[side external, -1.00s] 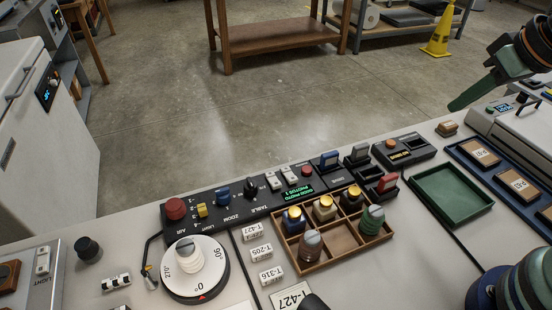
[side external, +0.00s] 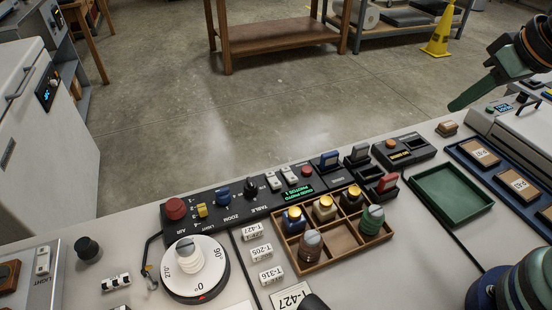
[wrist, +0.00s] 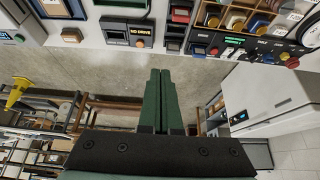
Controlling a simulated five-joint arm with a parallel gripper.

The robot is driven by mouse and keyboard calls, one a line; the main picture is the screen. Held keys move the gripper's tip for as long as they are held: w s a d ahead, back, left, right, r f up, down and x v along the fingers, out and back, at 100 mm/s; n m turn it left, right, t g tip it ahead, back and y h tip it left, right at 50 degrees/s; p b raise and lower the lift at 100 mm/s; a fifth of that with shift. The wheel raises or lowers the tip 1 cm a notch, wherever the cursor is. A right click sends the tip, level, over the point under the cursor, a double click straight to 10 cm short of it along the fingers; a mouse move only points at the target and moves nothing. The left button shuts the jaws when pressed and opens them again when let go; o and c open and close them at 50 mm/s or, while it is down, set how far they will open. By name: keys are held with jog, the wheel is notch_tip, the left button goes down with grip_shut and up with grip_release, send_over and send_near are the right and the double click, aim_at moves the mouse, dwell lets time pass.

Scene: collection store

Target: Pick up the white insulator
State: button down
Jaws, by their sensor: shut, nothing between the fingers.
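The white insulator (side external: 187,260) is a ribbed piece with a grey top. It stands upright on the round white turntable (side external: 214,278) at the lower left of the side view. My gripper (side external: 456,104) hangs at the upper right, beyond the bench's far edge and well apart from the insulator. In the wrist view its two green fingers (wrist: 160,74) lie together with nothing between them. I cannot make out the insulator in the wrist view.
A wooden compartment tray (side external: 303,271) holds several coloured insulators right of the turntable. A black control panel (side external: 238,203) runs behind both. Small number labels (side external: 261,252) lie between them. An empty green tray (side external: 452,194) is on the right. A white cabinet (side external: 40,140) stands left.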

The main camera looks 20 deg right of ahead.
jog(key=c, duration=1.5)
grip_release()
jog(key=shift+c, duration=0.2)
jog(key=o, duration=1.4)
jog(key=w+a+r+n+g+y, duration=0.15)
jog(key=w+a, duration=0.35)
jog(key=a, duration=0.5)
jog(key=n+g+y, duration=0.1)
jog(key=n+g, duration=0.1)
jog(key=n, duration=0.2)
send_near(187, 245)
jog(key=shift+x, duration=5)
